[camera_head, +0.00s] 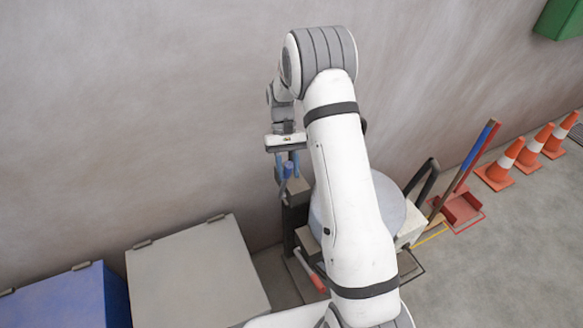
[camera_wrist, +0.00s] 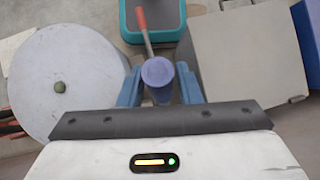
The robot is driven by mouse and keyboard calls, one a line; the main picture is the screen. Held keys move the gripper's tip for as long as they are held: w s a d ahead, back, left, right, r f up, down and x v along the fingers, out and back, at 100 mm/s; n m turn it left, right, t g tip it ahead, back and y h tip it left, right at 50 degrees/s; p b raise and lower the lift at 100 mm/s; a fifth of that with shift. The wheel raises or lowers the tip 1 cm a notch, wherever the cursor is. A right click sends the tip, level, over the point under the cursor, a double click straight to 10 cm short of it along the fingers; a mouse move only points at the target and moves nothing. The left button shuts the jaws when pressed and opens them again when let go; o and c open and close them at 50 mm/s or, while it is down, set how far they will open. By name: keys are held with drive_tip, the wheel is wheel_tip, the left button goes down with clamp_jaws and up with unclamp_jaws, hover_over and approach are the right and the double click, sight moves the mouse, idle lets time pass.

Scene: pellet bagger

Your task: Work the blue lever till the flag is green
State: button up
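The blue lever's knob (camera_wrist: 157,72) stands between the two blue fingers of my gripper (camera_wrist: 160,84) in the wrist view. The fingers are apart, one on each side of it, with what looks like a narrow gap; contact is hard to judge. In the head view my gripper (camera_head: 288,164) points down over the knob (camera_head: 288,171), beside the wall. A dark post (camera_head: 294,215) stands below it. My arm hides much of the machine. I cannot make out the flag in either view.
A round grey drum top (camera_wrist: 85,85) is at left. A grey box (camera_head: 195,275) and blue box (camera_head: 60,300) stand left. Cones (camera_head: 499,168), a dustpan (camera_head: 462,208) and a green wall box (camera_head: 561,18) are right.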

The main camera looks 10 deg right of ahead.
drive_tip(key=shift+o, duration=1.4)
drive_tip(key=shift+s, duration=0.1)
drive_tip(key=shift+w+r, duration=0.3)
drive_tip(key=b+v, duration=0.2)
drive_tip(key=v, duration=0.5)
drive_tip(key=shift+s, duration=0.1)
